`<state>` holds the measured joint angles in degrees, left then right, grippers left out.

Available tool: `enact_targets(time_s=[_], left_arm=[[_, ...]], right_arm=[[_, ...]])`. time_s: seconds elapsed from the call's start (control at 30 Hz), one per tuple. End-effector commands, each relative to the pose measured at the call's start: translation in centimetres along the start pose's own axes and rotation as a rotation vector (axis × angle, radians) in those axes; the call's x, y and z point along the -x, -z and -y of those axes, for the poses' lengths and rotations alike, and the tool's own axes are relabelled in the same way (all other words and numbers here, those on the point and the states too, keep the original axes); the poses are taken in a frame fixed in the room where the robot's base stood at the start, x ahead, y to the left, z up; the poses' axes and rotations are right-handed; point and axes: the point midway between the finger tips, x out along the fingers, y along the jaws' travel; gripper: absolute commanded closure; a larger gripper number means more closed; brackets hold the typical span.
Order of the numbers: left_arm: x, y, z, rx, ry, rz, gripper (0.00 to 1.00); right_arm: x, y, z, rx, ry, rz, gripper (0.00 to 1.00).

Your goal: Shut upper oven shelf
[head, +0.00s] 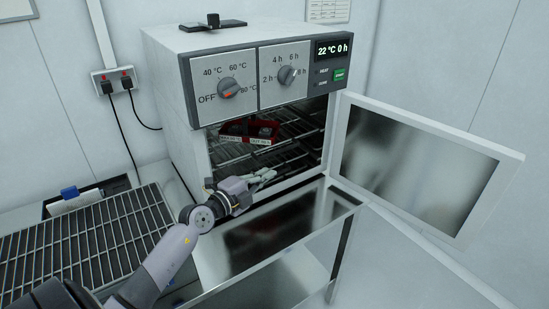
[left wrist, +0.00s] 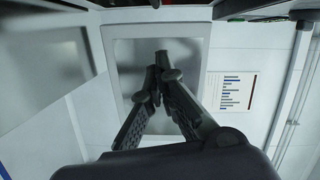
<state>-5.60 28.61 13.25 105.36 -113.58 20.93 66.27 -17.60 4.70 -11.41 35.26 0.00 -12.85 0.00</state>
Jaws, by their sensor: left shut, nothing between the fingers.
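The oven (head: 170,80) stands with its front open and wire shelves inside. The upper oven shelf (head: 290,137) is a dark wire rack, and a red tray with dark contents (head: 236,127) rests at that level. I cannot tell how far the shelf sticks out. My left gripper (head: 268,176) is shut and empty, low in front of the oven opening, below the red tray. In the left wrist view its fingertips (left wrist: 160,62) meet in front of the glass-like panel of the open door (left wrist: 190,60). My right gripper is in neither view.
The oven door (head: 420,165) swings out to the right. A shiny metal surface (head: 270,235) lies below the opening. A loose wire rack (head: 90,240) lies at the left. A wall socket with plugs (head: 115,80) is beside the oven.

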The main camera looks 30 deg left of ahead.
Motion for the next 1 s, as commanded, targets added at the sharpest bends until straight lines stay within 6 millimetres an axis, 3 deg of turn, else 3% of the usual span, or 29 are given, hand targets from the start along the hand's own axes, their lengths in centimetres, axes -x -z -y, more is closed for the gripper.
enact_targets(time_s=[0.17, 0.4, 0.7, 1.0], left_arm=[[-3.7, 0.0, 0.2, -0.001, 0.002, -0.001, 1.00], [-8.0, -0.2, 0.1, -0.004, 0.002, 0.000, 1.00], [-8.4, -3.3, -0.2, -0.004, 0.001, -0.001, 1.00], [-8.5, -3.9, 0.1, -0.001, 0.001, 0.000, 1.00]], right_arm=[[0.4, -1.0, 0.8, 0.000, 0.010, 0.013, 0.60], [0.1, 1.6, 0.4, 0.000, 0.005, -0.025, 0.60], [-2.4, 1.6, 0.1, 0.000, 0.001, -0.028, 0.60], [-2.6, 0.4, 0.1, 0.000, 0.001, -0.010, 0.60]])
